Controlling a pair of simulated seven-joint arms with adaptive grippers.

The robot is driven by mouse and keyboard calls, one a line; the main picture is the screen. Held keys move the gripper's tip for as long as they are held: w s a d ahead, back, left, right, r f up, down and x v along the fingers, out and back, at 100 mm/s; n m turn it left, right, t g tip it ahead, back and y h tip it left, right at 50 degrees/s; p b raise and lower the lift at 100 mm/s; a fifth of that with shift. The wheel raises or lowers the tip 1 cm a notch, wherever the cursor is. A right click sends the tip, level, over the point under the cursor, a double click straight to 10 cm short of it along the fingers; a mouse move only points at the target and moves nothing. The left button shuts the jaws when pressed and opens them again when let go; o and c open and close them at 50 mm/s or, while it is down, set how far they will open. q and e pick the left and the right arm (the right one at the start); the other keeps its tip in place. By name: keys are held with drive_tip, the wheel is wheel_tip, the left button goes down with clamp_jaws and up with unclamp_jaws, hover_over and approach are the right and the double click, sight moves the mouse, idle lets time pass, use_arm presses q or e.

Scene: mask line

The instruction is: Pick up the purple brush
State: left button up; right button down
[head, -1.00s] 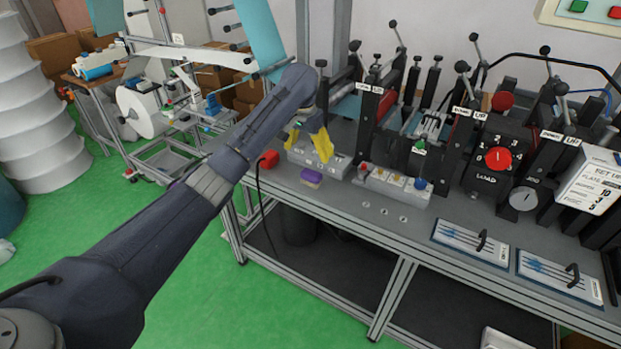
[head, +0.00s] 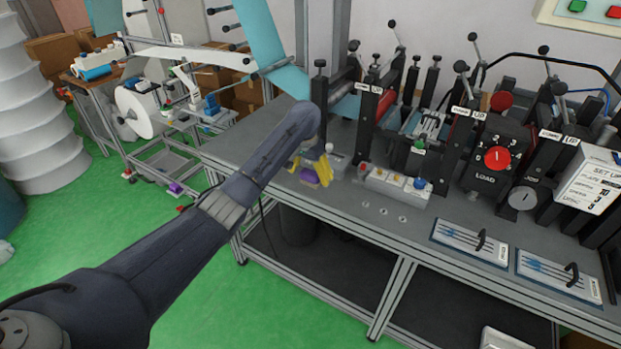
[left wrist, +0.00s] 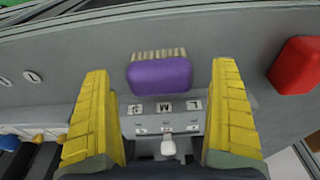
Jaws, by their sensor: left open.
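The purple brush (left wrist: 160,76) lies on the grey workbench, its pale bristles showing along its far edge in the left wrist view. In the head view the brush (head: 309,177) is partly hidden by my left gripper (head: 309,174). My left gripper also shows in the left wrist view (left wrist: 161,95), with its yellow fingers apart. The brush lies ahead of the gap between them, and nothing is held. My right gripper is not in view.
A grey box with S, M, L labels (left wrist: 163,120) sits right beside the brush. A red box (left wrist: 297,66) is on the bench to the right in the wrist view. A button panel (head: 395,184) and black roller machines (head: 500,160) stand to the right in the head view.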

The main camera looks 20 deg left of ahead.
sight(311, 172)
use_arm(q)
drive_tip(key=shift+f, duration=0.45)
drive_tip(key=c, duration=1.3)
drive_tip(key=shift+w+r, duration=0.1)
wheel_tip(311, 172, up, 20)
drive_tip(key=shift+f, duration=0.1)
